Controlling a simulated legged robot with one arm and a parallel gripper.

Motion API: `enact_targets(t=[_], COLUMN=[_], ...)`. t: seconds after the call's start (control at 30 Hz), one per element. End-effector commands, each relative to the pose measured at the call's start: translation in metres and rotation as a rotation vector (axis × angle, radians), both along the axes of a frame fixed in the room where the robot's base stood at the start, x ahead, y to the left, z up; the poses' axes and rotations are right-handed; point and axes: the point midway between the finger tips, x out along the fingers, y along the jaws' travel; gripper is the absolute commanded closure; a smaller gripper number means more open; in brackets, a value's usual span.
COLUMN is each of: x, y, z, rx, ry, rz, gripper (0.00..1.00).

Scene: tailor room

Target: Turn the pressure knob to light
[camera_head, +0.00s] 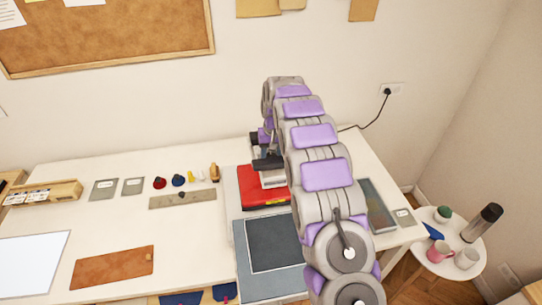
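A red device (262,188) with a pale base stands on the white table, partly behind my arm. No pressure knob can be made out; it may be hidden by my arm or too small to see. My arm reaches up and away over the table, and my gripper (264,150) appears at its far end, just above the red device. Dark parts there overlap, and I cannot tell which belong to the gripper or whether it touches anything. Its fingers are not clearly visible.
A dark pad on a blue-grey board (242,268) lies in front of the device. Small coloured tools and a ruler (175,200) lie to its left, with a brown leather piece (114,266) nearer. A round side table (425,262) with mugs stands at right.

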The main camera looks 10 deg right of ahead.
Motion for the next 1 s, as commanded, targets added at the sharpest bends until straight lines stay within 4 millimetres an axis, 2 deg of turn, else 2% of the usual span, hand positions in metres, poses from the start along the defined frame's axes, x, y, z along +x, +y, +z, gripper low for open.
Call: enact_targets(t=[1.0], x=[0.0056], y=[-0.0043], z=[0.0014], rx=[-0.002], ry=[-0.007], rz=[0.963], gripper=[0.83])
